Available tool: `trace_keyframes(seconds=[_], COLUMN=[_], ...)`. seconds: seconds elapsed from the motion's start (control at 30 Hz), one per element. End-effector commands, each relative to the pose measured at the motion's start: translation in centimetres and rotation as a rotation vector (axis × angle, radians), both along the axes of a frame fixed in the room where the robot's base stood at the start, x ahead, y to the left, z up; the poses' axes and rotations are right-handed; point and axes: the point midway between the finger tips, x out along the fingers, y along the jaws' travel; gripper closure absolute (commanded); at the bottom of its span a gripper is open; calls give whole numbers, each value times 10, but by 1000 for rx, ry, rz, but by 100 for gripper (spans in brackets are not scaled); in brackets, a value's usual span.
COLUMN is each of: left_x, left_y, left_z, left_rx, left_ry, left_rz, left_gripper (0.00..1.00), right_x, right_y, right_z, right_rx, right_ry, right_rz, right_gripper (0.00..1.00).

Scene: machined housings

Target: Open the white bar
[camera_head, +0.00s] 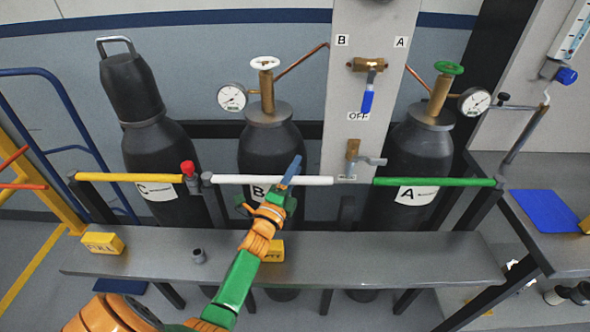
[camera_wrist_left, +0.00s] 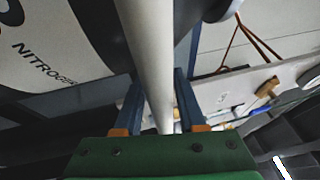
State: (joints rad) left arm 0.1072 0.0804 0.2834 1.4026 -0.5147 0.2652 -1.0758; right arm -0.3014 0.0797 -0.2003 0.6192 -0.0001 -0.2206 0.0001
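The white bar (camera_head: 312,180) lies level in front of the B-labelled cylinder (camera_head: 257,192), its left end at a dark post. In the left wrist view the white bar (camera_wrist_left: 152,60) runs between my left gripper's blue fingers (camera_wrist_left: 158,85), one on each side. The fingers look spread apart, and the bar's far end is hidden behind the green palm. In the head view my left gripper (camera_head: 270,187) is at the bar, in front of the cylinder, one blue finger rising above the bar. A latch (camera_head: 360,160) stands near the bar's right end. My right gripper is not in view.
A yellow bar (camera_head: 130,177) is left and a green bar (camera_head: 435,182) right. A valve panel (camera_head: 372,25) stands behind.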

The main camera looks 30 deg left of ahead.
Motion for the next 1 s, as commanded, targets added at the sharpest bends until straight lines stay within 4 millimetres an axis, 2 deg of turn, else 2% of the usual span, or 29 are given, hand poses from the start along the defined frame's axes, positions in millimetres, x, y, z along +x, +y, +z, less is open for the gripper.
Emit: trace_keyframes(seconds=[0.03,0.17,0.2,1.0], left_x=[0,0,0,0], left_y=[0,0,0,0], left_z=[0,0,0,1], left_rx=[0,0,0,-1], left_ry=[0,0,0,-1], left_rz=[0,0,0,0], left_gripper=[63,98,100,100], right_x=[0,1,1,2], right_y=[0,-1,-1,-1], right_z=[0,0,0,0], right_rx=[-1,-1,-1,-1], right_ry=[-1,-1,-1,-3], right_rz=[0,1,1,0], right_gripper=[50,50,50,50])
